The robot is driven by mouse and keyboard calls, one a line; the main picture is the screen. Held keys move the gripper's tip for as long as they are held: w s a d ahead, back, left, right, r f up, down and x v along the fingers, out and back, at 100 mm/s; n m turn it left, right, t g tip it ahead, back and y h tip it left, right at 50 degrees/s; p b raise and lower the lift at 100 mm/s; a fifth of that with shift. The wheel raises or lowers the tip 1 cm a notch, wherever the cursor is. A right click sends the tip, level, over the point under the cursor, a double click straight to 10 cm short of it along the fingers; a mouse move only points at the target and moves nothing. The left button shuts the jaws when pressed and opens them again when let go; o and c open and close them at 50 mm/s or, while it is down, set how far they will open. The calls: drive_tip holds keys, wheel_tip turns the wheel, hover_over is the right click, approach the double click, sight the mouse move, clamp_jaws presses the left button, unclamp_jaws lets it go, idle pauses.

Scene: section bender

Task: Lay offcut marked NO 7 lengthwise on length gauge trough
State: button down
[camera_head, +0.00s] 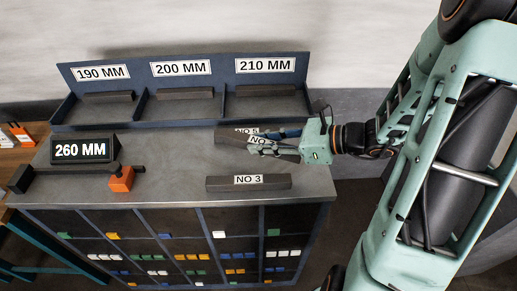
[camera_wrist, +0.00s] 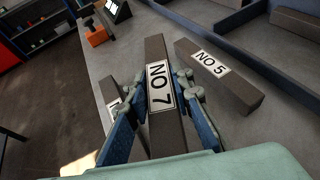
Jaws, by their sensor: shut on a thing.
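The offcut marked NO 7 (camera_wrist: 157,85) is a long dark bar with a white label. My gripper (camera_wrist: 157,100) is shut across its middle, with a blue finger on each side. In the head view the gripper (camera_head: 278,148) and the bar (camera_head: 233,141) are over the bench's right half, in front of the NO 5 offcut (camera_head: 245,130). Whether the bar is clear of the bench is hard to tell. The length gauge trough (camera_head: 75,170) is a dark channel at the bench's left, with an orange block (camera_head: 121,179) at its right part. I see no bar in it.
The NO 3 offcut (camera_head: 225,184) lies near the front edge. A 260 MM sign (camera_head: 84,149) stands behind the trough. A blue rack (camera_head: 180,121) at the back has bays marked 190, 200 and 210 MM, each with a dark bar. The bench middle (camera_head: 175,165) is clear.

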sight(259, 159)
drive_tip(key=w+f, duration=0.2)
drive_tip(key=shift+a+f, duration=0.3)
drive_tip(key=shift+w+f+b, duration=0.15)
drive_tip(key=shift+f+b, duration=0.15)
drive_tip(key=shift+f, duration=1.25)
drive_tip(key=shift+f, duration=0.25)
drive_tip(key=c, duration=1.7)
unclamp_jaws()
drive_tip(key=shift+r, duration=0.1)
